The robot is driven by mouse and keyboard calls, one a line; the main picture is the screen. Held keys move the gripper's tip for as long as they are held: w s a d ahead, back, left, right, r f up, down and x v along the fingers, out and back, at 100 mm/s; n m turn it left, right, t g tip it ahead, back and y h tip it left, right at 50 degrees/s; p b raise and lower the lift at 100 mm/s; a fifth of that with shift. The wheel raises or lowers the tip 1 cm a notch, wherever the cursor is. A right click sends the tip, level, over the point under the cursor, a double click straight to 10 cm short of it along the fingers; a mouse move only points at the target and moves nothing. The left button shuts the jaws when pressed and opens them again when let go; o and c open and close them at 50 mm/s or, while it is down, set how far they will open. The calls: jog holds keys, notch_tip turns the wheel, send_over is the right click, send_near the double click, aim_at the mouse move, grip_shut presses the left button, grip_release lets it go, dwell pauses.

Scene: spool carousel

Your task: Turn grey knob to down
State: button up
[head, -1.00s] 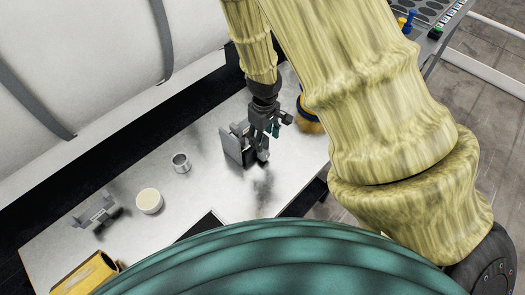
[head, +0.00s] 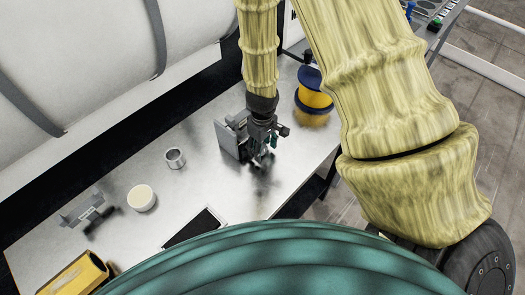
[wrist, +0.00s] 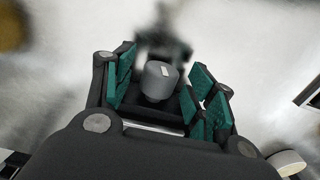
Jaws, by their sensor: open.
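The grey knob (wrist: 160,82) is a short round cylinder with a small white mark near the top of its face in the wrist view. It sits between the green pads of my open gripper (wrist: 164,76), with a gap visible on both sides. In the head view my gripper (head: 263,150) hangs beside a grey upright plate fixture (head: 230,141) on the bench. The knob itself is hidden there behind the gripper.
The metal bench (head: 180,185) also holds a small metal cup (head: 175,158), a cream round disc (head: 142,198), a grey bracket (head: 82,207), a yellow box (head: 75,277) and a blue-and-yellow spool (head: 314,95). The spool stands right of my arm.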

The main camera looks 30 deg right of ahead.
jog(key=shift+f, duration=0.45)
jog(key=shift+c, duration=0.5)
jog(key=c, duration=0.9)
jog(key=shift+c, duration=0.2)
jog(key=shift+f+h+b, duration=0.1)
jog(key=shift+h+b, duration=0.2)
jog(key=shift+b, duration=0.3)
jog(key=shift+a+f+t+h+b, duration=0.15)
jog(key=shift+t+h+b, duration=0.25)
jog(key=shift+h+b, duration=0.55)
jog(key=shift+r+b, duration=0.2)
jog(key=shift+b, duration=0.5)
jog(key=shift+h, duration=0.25)
jog(key=shift+r, duration=0.1)
